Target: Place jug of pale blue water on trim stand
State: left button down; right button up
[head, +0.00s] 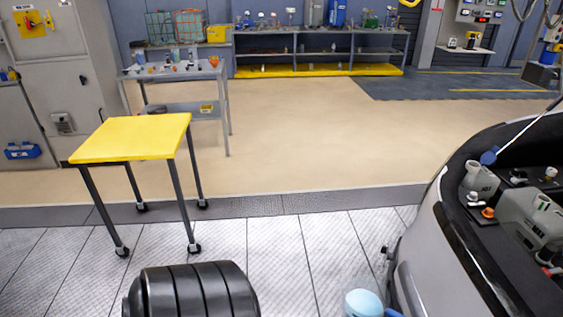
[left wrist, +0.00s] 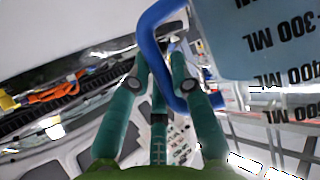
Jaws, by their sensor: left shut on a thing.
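The jug of pale blue water (head: 363,303) is at the bottom edge of the head view, beside the car, and is partly cut off. In the left wrist view its pale blue body (left wrist: 250,45) fills the upper right, with dark ML marks that appear upside down. My left gripper (left wrist: 162,62) has green fingers closed on the jug's blue handle (left wrist: 165,15). The left gripper is not clearly seen in the head view. A wheeled stand with a yellow top (head: 133,138), seemingly the trim stand, stands at the left. Its top is bare. My right gripper is not in view.
A car with an open engine bay (head: 510,215) fills the right side. A grey bench with small items (head: 172,72) stands behind the yellow stand. Loaded shelves (head: 320,50) line the back wall. The tiled floor (head: 290,245) between stand and car is clear.

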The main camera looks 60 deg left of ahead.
aim_at(135, 141)
jog(key=j+u, duration=0.1)
jog(key=u, duration=0.3)
jog(key=j+u, duration=0.1)
jog(key=u, duration=0.3)
jog(key=i+u, duration=0.1)
jog(key=u, duration=0.35)
jog(key=j+u, duration=0.15)
jog(key=u, duration=0.25)
jog(key=i+j+u, duration=0.2)
jog(key=i+u, duration=0.3)
jog(key=i+j+u, duration=0.15)
jog(key=i+u, duration=0.15)
jog(key=u, duration=0.2)
jog(key=i+l+u, duration=0.1)
jog(key=i+u, duration=0.4)
jog(key=i+l+u, duration=0.1)
jog(key=i+l, duration=0.2)
jog(key=i, duration=0.3)
jog(key=i+l+u, duration=0.1)
jog(key=i+l, duration=0.3)
jog(key=i, duration=0.2)
jog(key=i+l+u, duration=0.1)
jog(key=i+l, duration=0.3)
jog(key=i, duration=0.15)
